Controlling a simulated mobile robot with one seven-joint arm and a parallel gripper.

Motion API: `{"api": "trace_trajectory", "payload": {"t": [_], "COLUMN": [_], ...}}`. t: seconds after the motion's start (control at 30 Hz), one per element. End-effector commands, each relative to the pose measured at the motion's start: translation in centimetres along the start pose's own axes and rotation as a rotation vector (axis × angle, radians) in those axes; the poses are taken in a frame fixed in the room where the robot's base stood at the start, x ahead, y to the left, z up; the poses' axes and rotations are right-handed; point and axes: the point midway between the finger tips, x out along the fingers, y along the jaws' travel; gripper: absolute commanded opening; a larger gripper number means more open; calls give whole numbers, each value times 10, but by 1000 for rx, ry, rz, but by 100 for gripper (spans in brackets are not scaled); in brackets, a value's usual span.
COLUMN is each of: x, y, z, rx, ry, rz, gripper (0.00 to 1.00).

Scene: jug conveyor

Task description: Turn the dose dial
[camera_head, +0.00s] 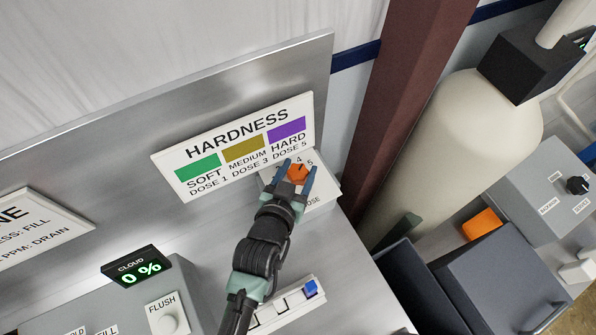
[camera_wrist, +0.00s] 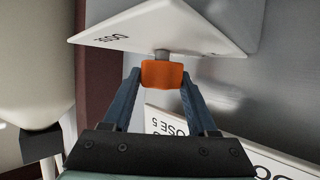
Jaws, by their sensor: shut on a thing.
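The orange dose dial (camera_head: 298,173) sits on a white dose plate (camera_head: 325,190) with numbers around it, just below the hardness sign. In the wrist view the dial (camera_wrist: 162,74) stands out from its plate (camera_wrist: 165,28) on a short grey shaft. My gripper (camera_head: 296,178) reaches up to the dial, one blue finger on each side of it. In the wrist view my gripper (camera_wrist: 160,80) is shut on the dial. The dial's pointer setting is too small to read; a 4 and a 5 show beside it.
The hardness sign (camera_head: 240,146) lists soft dose 1, medium dose 3, hard dose 5. A cloud display (camera_head: 138,266) reads 0 %. A flush button (camera_head: 168,324) and a small blue-ended strip (camera_head: 311,288) are near my arm.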

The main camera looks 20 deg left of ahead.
Motion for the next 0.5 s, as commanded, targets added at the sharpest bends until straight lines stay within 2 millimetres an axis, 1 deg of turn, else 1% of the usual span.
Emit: {"api": "trace_trajectory", "payload": {"t": [0.07,0.5], "x": [2,0], "y": [0,0], "z": [4,1], "rx": [11,29], "ry": [3,0], "rz": [20,67], "gripper": [3,3]}}
